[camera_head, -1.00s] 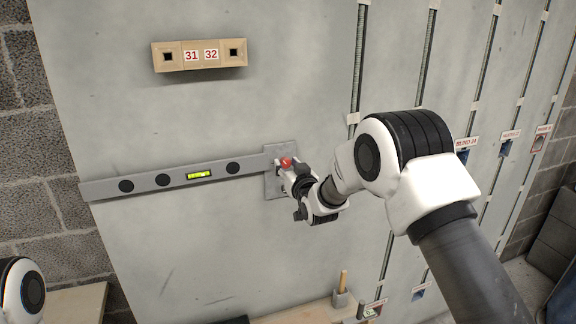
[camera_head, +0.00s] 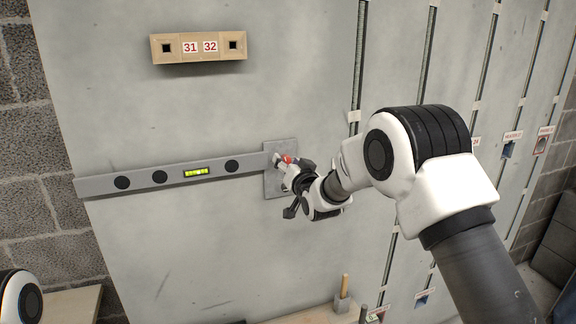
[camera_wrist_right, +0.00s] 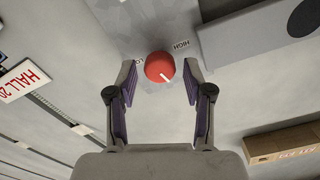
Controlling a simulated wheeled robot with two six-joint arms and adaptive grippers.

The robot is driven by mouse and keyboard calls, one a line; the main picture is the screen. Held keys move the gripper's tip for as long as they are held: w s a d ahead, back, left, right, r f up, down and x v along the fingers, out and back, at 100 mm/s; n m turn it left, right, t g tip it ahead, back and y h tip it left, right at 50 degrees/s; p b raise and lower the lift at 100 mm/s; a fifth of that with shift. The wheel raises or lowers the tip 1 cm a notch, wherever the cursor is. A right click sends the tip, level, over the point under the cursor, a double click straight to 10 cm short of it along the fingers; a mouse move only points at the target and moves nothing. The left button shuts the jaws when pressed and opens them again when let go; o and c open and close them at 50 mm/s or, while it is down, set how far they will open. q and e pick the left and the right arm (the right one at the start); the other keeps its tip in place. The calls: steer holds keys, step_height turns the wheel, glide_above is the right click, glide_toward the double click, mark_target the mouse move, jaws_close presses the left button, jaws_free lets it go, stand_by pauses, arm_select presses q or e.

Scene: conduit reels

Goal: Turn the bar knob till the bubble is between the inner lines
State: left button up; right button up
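A grey level bar (camera_head: 108,185) with dark round discs runs across the panel, its left end a little lower in the head view. Its yellow-green vial (camera_head: 196,172) is lit, but the bubble and lines are too small to read. The round red knob (camera_head: 287,159) sits on a grey plate at the bar's right end. In the wrist view the knob (camera_wrist_right: 160,67) has a white mark pointing lower right. My right gripper (camera_wrist_right: 161,78) is open, fingertips on either side of the knob with gaps visible. My left gripper is out of view.
A wooden block marked 31 32 (camera_head: 198,47) is mounted above the bar. A ledge with a wooden-handled tool (camera_head: 344,284) lies below. Vertical slotted channels and labelled plates are on the right. The panel around the bar is mostly clear.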

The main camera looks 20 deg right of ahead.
steer(key=s, duration=1.2)
steer(key=shift+d, duration=0.25)
steer(key=s+f+g, duration=0.3)
steer(key=s+f, duration=0.2)
steer(key=f, duration=0.7)
steer(key=s+f+g+b, duration=0.1)
steer(key=s+f+g, duration=0.3)
steer(key=f, duration=0.7)
steer(key=s+f+g, duration=0.2)
steer(key=s+f, duration=0.4)
steer(key=f, duration=0.6)
steer(key=s+f+n+g, duration=0.1)
steer(key=s+f+g, duration=0.3)
steer(key=s, duration=1)
steer(key=s+f+n+g, duration=0.2)
steer(key=s+f+g, duration=0.3)
steer(key=s, duration=0.9)
steer(key=shift+d+f+h, duration=0.3)
steer(key=shift+d+f, duration=0.15)
steer(key=shift+f, duration=0.05)
